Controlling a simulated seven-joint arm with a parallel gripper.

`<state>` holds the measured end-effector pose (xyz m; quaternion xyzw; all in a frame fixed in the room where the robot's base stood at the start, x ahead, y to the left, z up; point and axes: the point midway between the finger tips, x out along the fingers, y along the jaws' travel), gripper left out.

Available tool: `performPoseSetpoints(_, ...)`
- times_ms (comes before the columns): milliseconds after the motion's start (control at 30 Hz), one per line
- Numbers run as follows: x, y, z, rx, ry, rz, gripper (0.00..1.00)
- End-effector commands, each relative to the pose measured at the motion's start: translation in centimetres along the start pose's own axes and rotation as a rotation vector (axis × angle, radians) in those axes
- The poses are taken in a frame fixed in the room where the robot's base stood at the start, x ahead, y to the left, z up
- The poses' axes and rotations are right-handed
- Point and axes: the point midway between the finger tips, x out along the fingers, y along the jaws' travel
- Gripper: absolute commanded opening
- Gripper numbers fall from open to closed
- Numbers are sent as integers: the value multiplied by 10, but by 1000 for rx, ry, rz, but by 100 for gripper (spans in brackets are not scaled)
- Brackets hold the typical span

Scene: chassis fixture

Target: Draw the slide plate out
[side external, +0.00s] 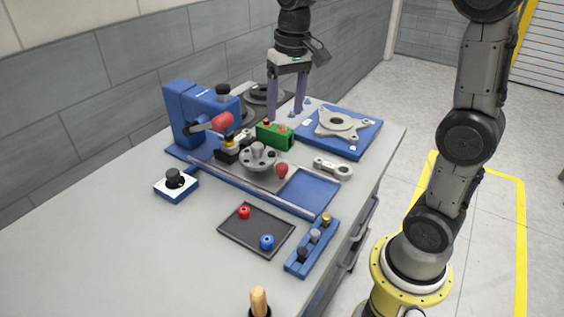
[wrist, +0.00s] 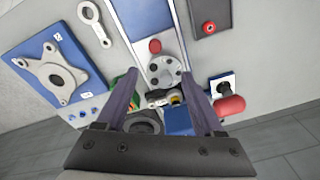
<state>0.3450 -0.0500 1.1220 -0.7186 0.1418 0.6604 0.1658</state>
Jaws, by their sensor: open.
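The slide plate (side external: 262,176) is a light grey plate lying in a long blue slide base (side external: 312,191). A red knob (side external: 282,171) stands at its right end, and a round grey flanged part (side external: 258,158) sits on it. In the wrist view the slide plate (wrist: 151,61) runs up the middle with the red knob (wrist: 155,46) beyond the flanged part (wrist: 165,71). My gripper (side external: 285,116) is open and empty, above the rear of the bench behind the green block; its spread fingers also show in the wrist view (wrist: 162,82). It is apart from the knob.
A blue press (side external: 190,115) with a red-handled lever stands left of the slide. A green block (side external: 274,136) and a blue fixture with a grey bracket (side external: 341,124) lie behind it. A dark tray (side external: 247,240) and blue peg rack (side external: 297,262) are in front.

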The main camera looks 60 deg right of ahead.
Motion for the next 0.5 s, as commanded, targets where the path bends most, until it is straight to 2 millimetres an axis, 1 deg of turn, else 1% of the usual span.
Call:
performPoseSetpoints(33,10,2,-8,11,-22,7,69)
performPoseSetpoints(133,23,5,-15,25,-54,16,69)
performPoseSetpoints(367,42,9,-15,35,-76,23,69)
performPoseSetpoints(500,65,10,-12,34,-78,23,69)
